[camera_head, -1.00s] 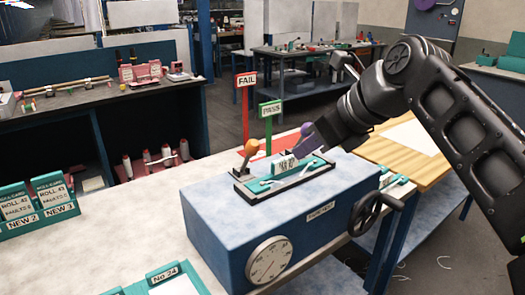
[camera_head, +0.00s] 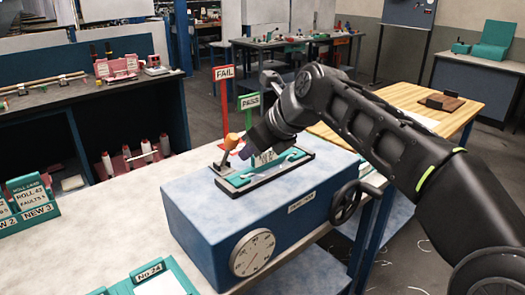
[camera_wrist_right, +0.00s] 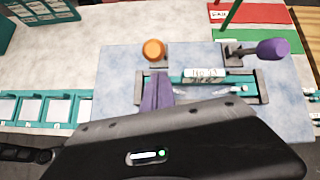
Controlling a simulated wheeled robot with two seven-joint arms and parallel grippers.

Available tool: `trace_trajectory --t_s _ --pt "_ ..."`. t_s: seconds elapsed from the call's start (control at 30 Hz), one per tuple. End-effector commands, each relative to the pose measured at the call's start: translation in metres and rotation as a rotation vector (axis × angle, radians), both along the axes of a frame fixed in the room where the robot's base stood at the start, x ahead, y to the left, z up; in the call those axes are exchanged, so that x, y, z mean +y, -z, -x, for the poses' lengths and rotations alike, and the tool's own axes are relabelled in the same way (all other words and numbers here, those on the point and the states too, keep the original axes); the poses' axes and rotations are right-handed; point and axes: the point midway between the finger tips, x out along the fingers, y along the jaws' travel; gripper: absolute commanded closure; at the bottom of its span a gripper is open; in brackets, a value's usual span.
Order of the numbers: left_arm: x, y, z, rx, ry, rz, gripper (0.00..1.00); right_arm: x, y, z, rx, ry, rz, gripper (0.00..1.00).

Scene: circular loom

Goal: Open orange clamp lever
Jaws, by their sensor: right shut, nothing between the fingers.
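The orange clamp lever (camera_head: 232,141) stands raised and slanted at the left end of the clamp fixture, on top of the blue test box (camera_head: 205,205). Its round orange knob (camera_wrist_right: 153,50) also shows in the right wrist view. My right gripper (camera_head: 246,149) has purple fingers and is shut and empty. It is over the fixture, close beside the lever on its right; I cannot tell whether they touch. In the right wrist view the fingers (camera_wrist_right: 157,92) are just below the knob in the picture. My left gripper is not in view.
A purple-knobbed lever (camera_wrist_right: 272,48) stands at the fixture's other end. A label plate (camera_wrist_right: 204,74) lies between. FAIL (camera_head: 224,73) and PASS (camera_head: 250,101) signs stand behind the box. A handwheel (camera_head: 345,203) sticks out on its right. The tabletop (camera_head: 110,225) left of the box is mostly clear.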

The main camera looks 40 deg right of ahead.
Motion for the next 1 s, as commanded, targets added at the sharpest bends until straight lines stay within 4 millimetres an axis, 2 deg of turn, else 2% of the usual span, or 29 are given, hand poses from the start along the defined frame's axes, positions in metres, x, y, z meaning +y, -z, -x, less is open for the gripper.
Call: trace_trajectory --t_s 0.17,0.67,1.0 --pt "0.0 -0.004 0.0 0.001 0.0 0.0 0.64 0.002 -0.006 -0.009 0.0 -0.001 0.001 1.0" --pt "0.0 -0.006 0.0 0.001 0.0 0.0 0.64 0.002 -0.008 -0.011 0.0 -0.001 0.001 1.0" --pt "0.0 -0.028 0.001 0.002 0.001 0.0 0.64 0.002 -0.023 -0.024 0.0 0.0 0.0 1.0"
